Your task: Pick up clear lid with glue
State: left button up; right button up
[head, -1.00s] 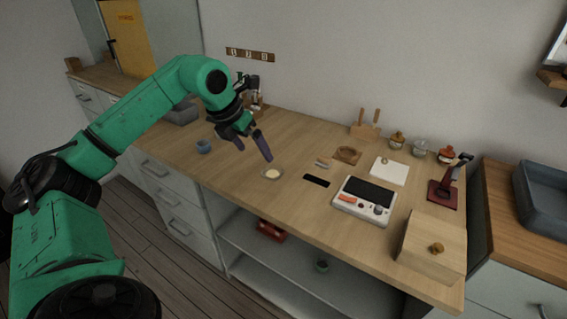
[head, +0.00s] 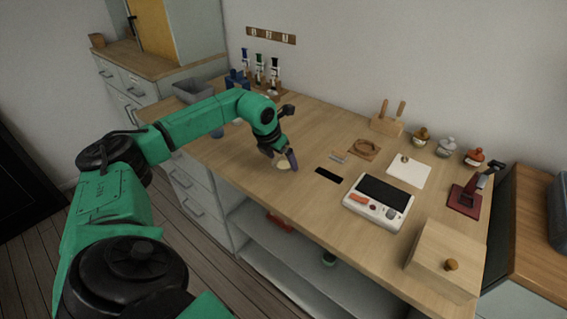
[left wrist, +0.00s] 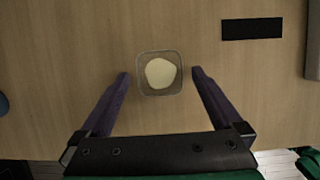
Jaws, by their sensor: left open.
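The clear lid (left wrist: 144,88) lies flat on the wooden counter, a small square transparent piece with a pale cream blob of glue (left wrist: 160,73) in its middle. In the head view the lid with glue (head: 282,164) is partly hidden by my left gripper. My left gripper (left wrist: 159,73) is open, with its two purple fingers on either side of the lid in the left wrist view. Small gaps show between the fingers and the lid. In the head view the left gripper (head: 281,161) is low over the counter at the lid. My right gripper is not in view.
A black strip (head: 329,175) and a white device with a dark top (head: 378,202) lie to the right on the counter (head: 300,220). Farther right are a white pad (head: 408,172) and a wooden box (head: 440,262). Bottles on a rack (head: 260,75) stand at the back.

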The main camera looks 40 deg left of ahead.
pick_arm(q)
jog(key=shift+w+f, duration=0.15)
jog(key=shift+f, duration=0.15)
jog(key=shift+r, duration=0.1)
jog(key=c, duration=1.2)
jog(key=shift+c, duration=0.2)
